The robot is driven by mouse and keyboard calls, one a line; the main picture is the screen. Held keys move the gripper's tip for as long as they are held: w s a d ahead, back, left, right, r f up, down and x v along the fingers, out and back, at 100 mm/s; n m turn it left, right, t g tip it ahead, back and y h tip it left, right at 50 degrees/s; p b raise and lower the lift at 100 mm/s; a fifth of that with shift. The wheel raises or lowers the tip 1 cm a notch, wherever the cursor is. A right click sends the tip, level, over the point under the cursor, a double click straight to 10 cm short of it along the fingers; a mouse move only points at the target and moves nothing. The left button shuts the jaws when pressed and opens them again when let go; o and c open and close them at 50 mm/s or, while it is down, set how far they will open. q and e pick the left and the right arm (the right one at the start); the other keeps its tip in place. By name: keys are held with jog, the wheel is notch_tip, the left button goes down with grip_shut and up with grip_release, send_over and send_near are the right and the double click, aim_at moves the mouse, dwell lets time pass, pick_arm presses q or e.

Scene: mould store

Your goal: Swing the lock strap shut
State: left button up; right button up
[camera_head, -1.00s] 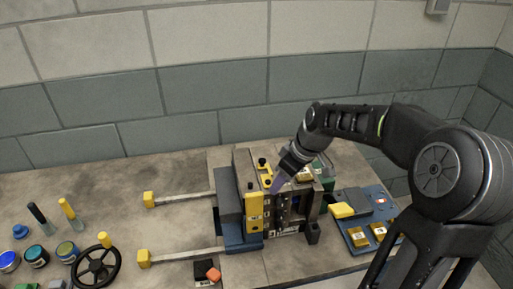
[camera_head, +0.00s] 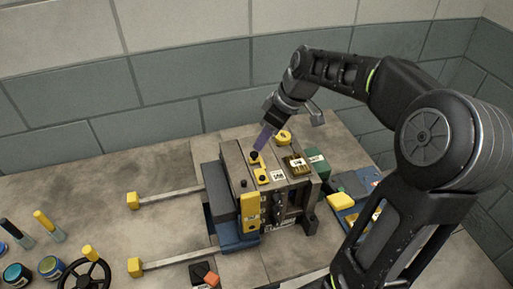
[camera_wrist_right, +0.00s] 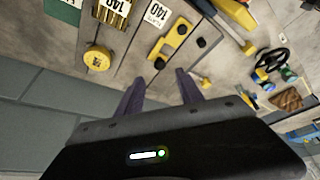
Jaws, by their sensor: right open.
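The mould block (camera_head: 232,158) stands on the bench in the middle of the head view. A short yellow strap with black knobs lies on its top face; the wrist view shows this strap (camera_wrist_right: 171,44) best, with a separate black knob beside it. A taller yellow bar (camera_head: 250,213) is fixed upright on the block's front. My right gripper (camera_head: 261,144) is above the back of the top face, close to the strap's rear knob. In the wrist view its purple fingers (camera_wrist_right: 158,82) are apart with nothing between them. Contact with the knob cannot be told. My left gripper is out of view.
Two rails with yellow ends (camera_head: 133,200) reach left from the block. A black handwheel (camera_head: 88,278) and several jars stand at the left. A yellow round cap (camera_head: 283,137) and a labelled brass piece (camera_head: 296,164) are right of the strap. Bare bench lies behind the rails.

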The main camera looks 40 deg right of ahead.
aim_at(255, 153)
jog(key=p+x, duration=0.1)
jog(key=x, duration=0.5)
jog(key=shift+w+f, duration=0.1)
jog(key=shift+f, duration=0.25)
jog(key=shift+c, duration=0.4)
grip_shut()
dwell(0.7)
